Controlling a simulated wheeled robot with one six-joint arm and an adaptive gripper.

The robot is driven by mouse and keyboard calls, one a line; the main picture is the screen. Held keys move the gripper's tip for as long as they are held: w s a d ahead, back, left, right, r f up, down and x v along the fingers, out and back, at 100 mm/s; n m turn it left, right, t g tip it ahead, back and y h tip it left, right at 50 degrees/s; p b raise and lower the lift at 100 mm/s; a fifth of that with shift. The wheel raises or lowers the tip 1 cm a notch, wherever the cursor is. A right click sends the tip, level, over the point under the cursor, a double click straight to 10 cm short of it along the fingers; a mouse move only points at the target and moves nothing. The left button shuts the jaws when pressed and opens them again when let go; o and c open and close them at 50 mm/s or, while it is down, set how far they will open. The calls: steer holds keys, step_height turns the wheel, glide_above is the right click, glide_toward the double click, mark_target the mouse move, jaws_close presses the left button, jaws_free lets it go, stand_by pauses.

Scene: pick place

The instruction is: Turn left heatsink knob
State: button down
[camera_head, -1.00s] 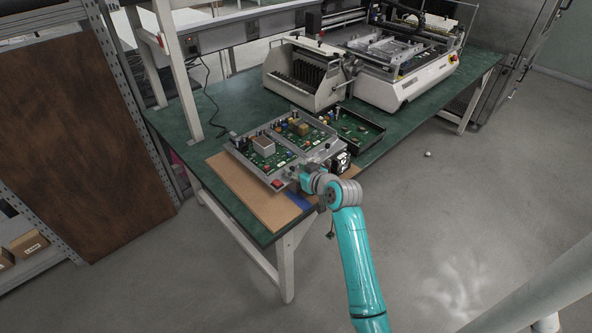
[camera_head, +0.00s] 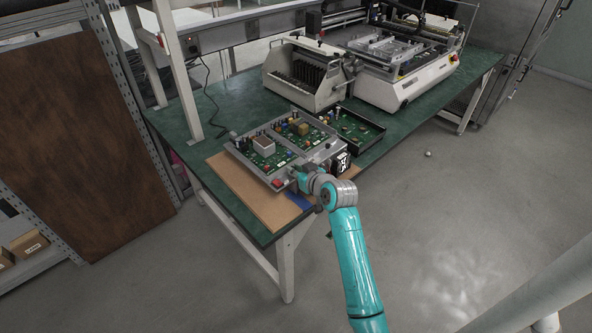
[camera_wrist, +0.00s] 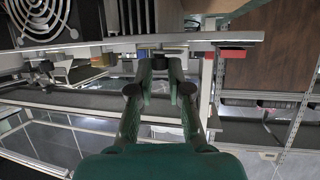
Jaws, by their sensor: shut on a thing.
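The grey test fixture (camera_head: 236,152) lies near the table's front corner, with green circuit boards in its top. My gripper (camera_head: 296,181) is at its front edge, right of a red button (camera_head: 277,183). In the wrist view, my gripper's fingers (camera_wrist: 160,66) are close together on a small dark knob (camera_wrist: 171,50) under the fixture's edge. The red button (camera_wrist: 237,53) is to the right there. The fingers hide part of the knob, and its turn angle cannot be told. The knob is too small to make out in the head view.
A fan (camera_head: 342,163) is on the fixture's right side, close to my wrist. A brown mat (camera_head: 245,195) lies under the fixture. A black tray (camera_head: 362,130) and a white machine (camera_head: 405,85) stand behind.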

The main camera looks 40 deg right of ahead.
mark_target(285, 176)
steer(key=m+h, duration=0.1)
steer(key=h, duration=0.1)
steer(key=a+m+g+h, duration=0.1)
steer(key=m+h, duration=0.1)
steer(key=shift+w+m+g, duration=0.2)
steer(key=shift+m+g, duration=0.1)
steer(key=m+g+h, duration=0.2)
steer(key=m, duration=0.1)
steer(key=m+g+h, duration=0.1)
steer(key=h, duration=0.1)
steer(key=shift+w+a+m+g, duration=0.3)
steer(key=shift+w+a+m, duration=0.05)
steer(key=shift+m, duration=0.05)
steer(key=m+g+h, duration=0.1)
steer(key=m+g, duration=0.1)
steer(key=m+g+h, duration=0.1)
steer(key=m+g, duration=0.1)
steer(key=g, duration=0.1)
steer(key=shift+w+a+m+h, duration=0.15)
steer(key=shift+w+m+h, duration=0.15)
steer(key=shift+w, duration=0.1)
steer(key=m+g, duration=0.2)
steer(key=g, duration=0.1)
steer(key=w+m+g, duration=0.1)
steer(key=m+g, duration=0.2)
steer(key=shift+m, duration=0.3)
steer(key=c, duration=1.1)
jaws_free()
